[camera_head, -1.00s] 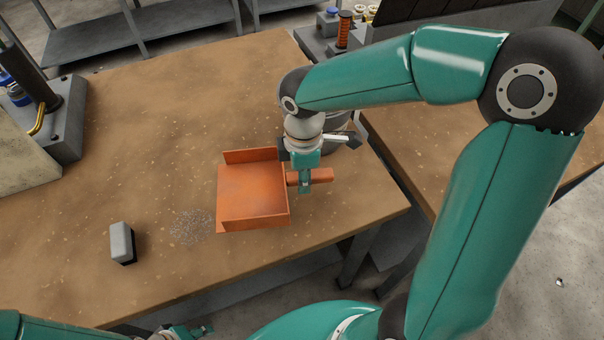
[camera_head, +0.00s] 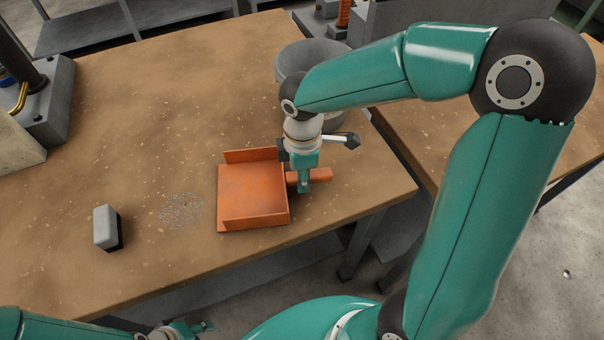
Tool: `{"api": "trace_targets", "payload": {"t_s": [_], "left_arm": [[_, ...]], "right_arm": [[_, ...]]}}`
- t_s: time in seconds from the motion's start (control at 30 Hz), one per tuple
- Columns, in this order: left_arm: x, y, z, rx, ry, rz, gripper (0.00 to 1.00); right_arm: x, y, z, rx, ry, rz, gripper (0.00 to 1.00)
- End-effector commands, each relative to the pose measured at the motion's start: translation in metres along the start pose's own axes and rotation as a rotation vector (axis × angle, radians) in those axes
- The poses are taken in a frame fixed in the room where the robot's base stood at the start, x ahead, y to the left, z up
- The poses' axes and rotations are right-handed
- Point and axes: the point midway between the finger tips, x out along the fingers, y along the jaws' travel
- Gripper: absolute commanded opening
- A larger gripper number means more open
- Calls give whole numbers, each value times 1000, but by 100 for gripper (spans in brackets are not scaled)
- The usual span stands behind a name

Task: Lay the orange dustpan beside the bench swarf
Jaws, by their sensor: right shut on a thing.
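The orange dustpan (camera_head: 252,190) is over the bench (camera_head: 150,110), near its front right part, with its open pan toward the left. My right gripper (camera_head: 304,186) is shut on its short handle (camera_head: 323,175) from above. I cannot tell whether the pan touches the bench top. The bench swarf (camera_head: 182,211), a thin patch of grey shavings, lies just left of the pan, with a narrow gap in the picture. My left gripper (camera_head: 192,330) is at the bottom edge, apart from these things; its jaws are too small and cut off to read.
A grey-and-black block (camera_head: 107,228) stands left of the swarf. A grey bucket (camera_head: 308,62) stands behind my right wrist, partly hidden by my arm. A machine base (camera_head: 45,105) is at the far left. The bench middle is clear.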

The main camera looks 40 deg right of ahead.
Motion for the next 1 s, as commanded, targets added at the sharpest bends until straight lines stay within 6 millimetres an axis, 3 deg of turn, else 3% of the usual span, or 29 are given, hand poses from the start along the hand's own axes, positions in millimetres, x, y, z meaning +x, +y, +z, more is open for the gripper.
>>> {"api": "trace_targets", "payload": {"t_s": [0.7, 0.73, 0.87, 1.0], "left_arm": [[6, -2, 0, 0, 0, 0, 40], [5, -2, 0, 0, 0, 0, 40], [5, -2, 0, 0, 0, 0, 40], [5, -2, 0, 0, 0, 0, 40]], "right_arm": [[7, 0, 0, 0, 0, 0, 0], [6, 0, 0, 0, 0, 0, 32], [6, 0, 0, 0, 0, 0, 54], [6, 0, 0, 0, 0, 0, 57]]}}
